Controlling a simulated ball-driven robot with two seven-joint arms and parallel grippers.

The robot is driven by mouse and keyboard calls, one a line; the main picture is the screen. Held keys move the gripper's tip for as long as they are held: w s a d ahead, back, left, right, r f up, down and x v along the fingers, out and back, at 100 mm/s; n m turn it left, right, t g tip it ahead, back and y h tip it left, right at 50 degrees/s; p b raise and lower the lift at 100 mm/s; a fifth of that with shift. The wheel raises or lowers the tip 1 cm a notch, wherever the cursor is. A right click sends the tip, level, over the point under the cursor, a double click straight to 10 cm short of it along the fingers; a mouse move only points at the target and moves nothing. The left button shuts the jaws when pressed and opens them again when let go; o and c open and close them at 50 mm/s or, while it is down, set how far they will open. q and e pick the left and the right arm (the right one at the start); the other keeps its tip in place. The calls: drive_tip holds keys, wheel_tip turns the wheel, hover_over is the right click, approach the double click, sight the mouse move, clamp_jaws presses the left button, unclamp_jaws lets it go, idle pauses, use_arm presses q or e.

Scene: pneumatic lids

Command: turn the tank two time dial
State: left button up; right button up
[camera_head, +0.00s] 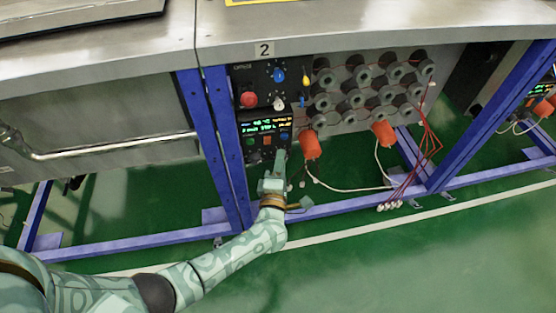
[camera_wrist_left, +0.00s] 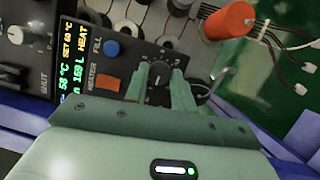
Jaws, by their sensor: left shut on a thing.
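The control panel of tank two (camera_head: 262,75) hangs under the steel top, below a plate marked 2. In the left wrist view a black dial (camera_wrist_left: 158,74) with a ring of white marks sits between the two green fingers of my left gripper (camera_wrist_left: 163,88). The gripper is shut on this dial. In the head view my left gripper (camera_head: 279,160) reaches the lower part of the panel, and its fingers hide the dial there. I cannot read the lettering beside the dial. My right gripper is not in view.
Beside the dial are a blue button (camera_wrist_left: 112,47) and an orange button (camera_wrist_left: 108,84), with a lit display (camera_wrist_left: 70,75). A red knob (camera_head: 249,99) is higher on the panel. Orange cylinders (camera_head: 310,145) with cables hang to the right. Blue frame legs (camera_head: 228,150) stand close left.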

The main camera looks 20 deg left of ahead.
use_arm(q)
drive_tip(key=shift+s+d+r+m+g+p, duration=0.1)
drive_tip(key=shift+m+g+p, duration=0.55)
drive_tip(key=shift+m+p, duration=0.85)
drive_tip(key=shift+r+m+g+p, duration=0.1)
drive_tip(key=shift+m+g+p, duration=0.55)
drive_tip(key=shift+m+p, duration=0.85)
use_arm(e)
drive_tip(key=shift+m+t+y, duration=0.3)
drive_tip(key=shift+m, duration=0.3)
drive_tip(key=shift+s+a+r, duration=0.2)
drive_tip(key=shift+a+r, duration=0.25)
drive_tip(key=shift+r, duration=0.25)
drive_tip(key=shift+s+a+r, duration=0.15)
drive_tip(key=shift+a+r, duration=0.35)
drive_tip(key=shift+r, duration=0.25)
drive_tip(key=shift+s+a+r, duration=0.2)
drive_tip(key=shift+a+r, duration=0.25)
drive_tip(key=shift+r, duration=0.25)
use_arm(q)
drive_tip(key=shift+f+m, duration=0.1)
drive_tip(key=shift+m, duration=0.2)
drive_tip(key=o, duration=1)
